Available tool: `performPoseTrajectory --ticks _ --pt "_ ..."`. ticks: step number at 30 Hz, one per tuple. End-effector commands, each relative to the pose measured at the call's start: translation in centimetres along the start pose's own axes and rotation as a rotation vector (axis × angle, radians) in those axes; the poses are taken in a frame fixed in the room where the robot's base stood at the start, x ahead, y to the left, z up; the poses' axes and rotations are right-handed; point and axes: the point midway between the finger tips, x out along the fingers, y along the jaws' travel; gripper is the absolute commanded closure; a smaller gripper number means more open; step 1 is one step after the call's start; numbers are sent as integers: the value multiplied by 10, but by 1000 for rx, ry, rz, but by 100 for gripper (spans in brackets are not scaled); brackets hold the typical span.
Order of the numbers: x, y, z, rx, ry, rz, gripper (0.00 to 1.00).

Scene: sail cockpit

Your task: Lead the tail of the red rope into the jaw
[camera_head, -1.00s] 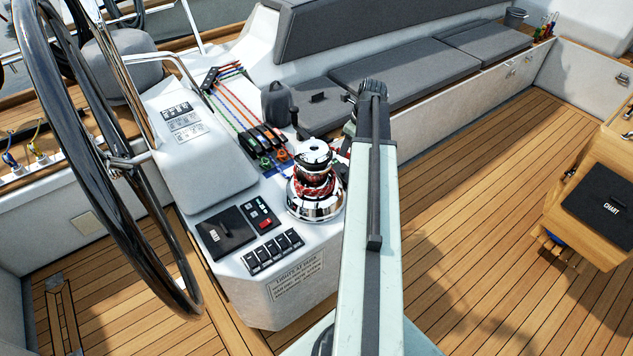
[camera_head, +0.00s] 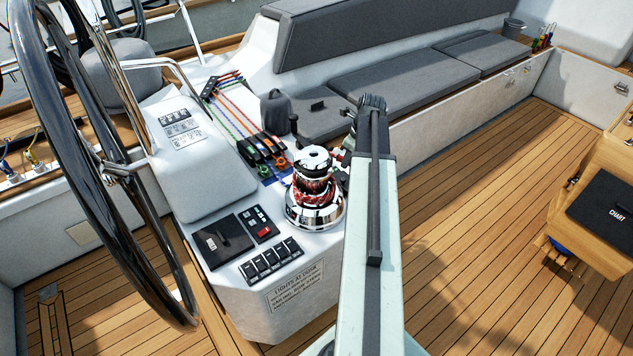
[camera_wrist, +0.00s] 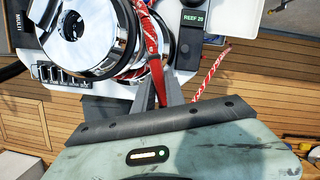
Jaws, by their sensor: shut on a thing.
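The chrome winch (camera_head: 316,211) stands on the white console, with red rope (camera_head: 313,186) wound around its drum. Its top (camera_head: 313,157), where the jaw would be, is too small to make out clearly. In the wrist view the winch (camera_wrist: 120,62) fills the upper left. My gripper (camera_wrist: 165,92) is shut on the red rope (camera_wrist: 155,66), which runs up from between the fingers beside the winch. A loose red-and-white tail (camera_wrist: 211,73) sticks out to the right of the fingers. In the head view my arm hides the fingers.
A row of rope clutches (camera_head: 262,150) with coloured lines lies behind the winch. A switch panel (camera_head: 271,260) is in front of it. The steering wheel (camera_head: 62,150) stands at left. A grey bench (camera_head: 400,75) runs behind. The teak floor (camera_head: 480,200) at right is clear.

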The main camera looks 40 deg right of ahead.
Motion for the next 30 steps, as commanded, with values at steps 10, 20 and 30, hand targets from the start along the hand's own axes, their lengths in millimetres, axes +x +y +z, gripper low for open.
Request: performPoseTrajectory --ticks 10,20,30 --pt "-4 23 -14 212 0 -55 100" --pt "-4 25 -15 239 0 -62 100" --pt "-6 44 -22 423 0 -109 63"
